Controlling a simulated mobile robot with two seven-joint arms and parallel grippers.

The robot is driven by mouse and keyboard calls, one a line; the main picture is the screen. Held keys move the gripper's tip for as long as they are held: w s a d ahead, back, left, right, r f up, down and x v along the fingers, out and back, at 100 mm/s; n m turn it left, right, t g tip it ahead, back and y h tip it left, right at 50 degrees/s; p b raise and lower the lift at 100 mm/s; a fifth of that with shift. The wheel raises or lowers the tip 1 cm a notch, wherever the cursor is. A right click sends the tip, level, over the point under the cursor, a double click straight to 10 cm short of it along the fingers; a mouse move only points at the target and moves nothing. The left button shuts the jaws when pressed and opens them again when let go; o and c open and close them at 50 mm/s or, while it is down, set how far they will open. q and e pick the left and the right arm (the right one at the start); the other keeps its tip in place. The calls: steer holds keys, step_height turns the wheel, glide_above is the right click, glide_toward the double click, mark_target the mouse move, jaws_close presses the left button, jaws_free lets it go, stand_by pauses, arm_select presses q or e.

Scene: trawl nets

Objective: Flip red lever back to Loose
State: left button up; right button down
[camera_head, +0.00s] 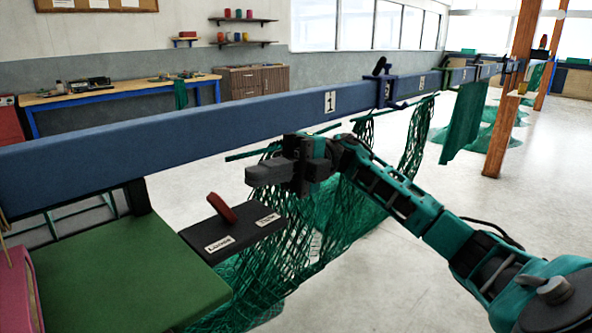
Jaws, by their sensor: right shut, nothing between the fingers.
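The red lever (222,208) stands tilted on a dark plate (245,232), its upper end to the left. A white label reading "Loose" (220,244) is at the plate's near left. A second white label (267,220) is at its right, its word too small to read surely. My right gripper (254,175) is shut and empty. Its fingers point left, and in the picture it is above and right of the lever, apart from it. My left gripper is out of view.
A long blue beam (200,131) with numbered plates runs behind my right gripper. Green netting (330,215) hangs from a rod under it, behind my right arm. A green board (125,270) lies left of the plate. A workbench (120,92) stands farther back.

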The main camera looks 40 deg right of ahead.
arm_select(q)
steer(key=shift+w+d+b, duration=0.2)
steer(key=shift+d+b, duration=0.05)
steer(key=shift+b, duration=0.15)
arm_select(e)
steer(key=d+f, duration=0.1)
steer(key=d, duration=0.9)
steer(key=shift+w, duration=0.4)
steer(key=shift+a, duration=0.1)
